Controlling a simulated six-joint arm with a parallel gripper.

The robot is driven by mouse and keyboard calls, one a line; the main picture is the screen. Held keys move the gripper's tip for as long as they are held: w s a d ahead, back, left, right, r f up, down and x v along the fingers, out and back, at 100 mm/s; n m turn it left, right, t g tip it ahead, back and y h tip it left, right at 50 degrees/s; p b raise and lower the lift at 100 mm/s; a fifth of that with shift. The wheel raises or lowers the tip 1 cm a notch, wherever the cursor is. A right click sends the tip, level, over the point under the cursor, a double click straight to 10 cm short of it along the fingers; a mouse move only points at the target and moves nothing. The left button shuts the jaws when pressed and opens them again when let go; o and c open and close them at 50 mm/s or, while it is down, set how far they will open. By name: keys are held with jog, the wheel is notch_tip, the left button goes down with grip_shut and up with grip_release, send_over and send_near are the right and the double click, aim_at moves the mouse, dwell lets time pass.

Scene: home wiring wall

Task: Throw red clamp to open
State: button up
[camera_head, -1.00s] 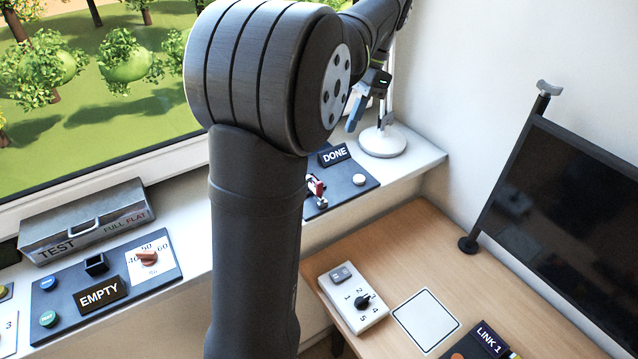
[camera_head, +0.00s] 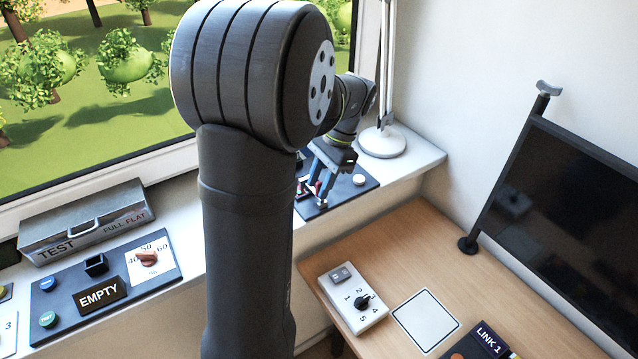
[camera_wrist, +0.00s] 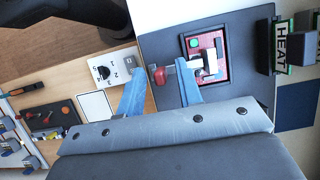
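The red clamp is a toggle clamp with a red-tipped handle (camera_wrist: 158,76) and a red base plate (camera_wrist: 207,57) on a dark panel. In the wrist view its handle lies between the blue fingers of my gripper (camera_wrist: 159,76), with gaps showing on both sides. My gripper is open around the handle. In the head view my gripper (camera_head: 320,185) is low over the dark panel (camera_head: 345,188), and a bit of the red handle (camera_head: 319,187) shows between the fingers. My arm and gripper hide much of the clamp there.
A round pale button (camera_head: 359,180) sits on the same panel, and a white lamp base (camera_head: 381,142) stands behind it. The HEAT sign (camera_wrist: 282,43) is at the right in the wrist view. A white dial box (camera_head: 350,300) is on the desk below.

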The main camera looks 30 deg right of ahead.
jog(key=shift+a+f, duration=0.15)
jog(key=shift+f, duration=0.25)
jog(key=shift+c, duration=0.4)
grip_shut()
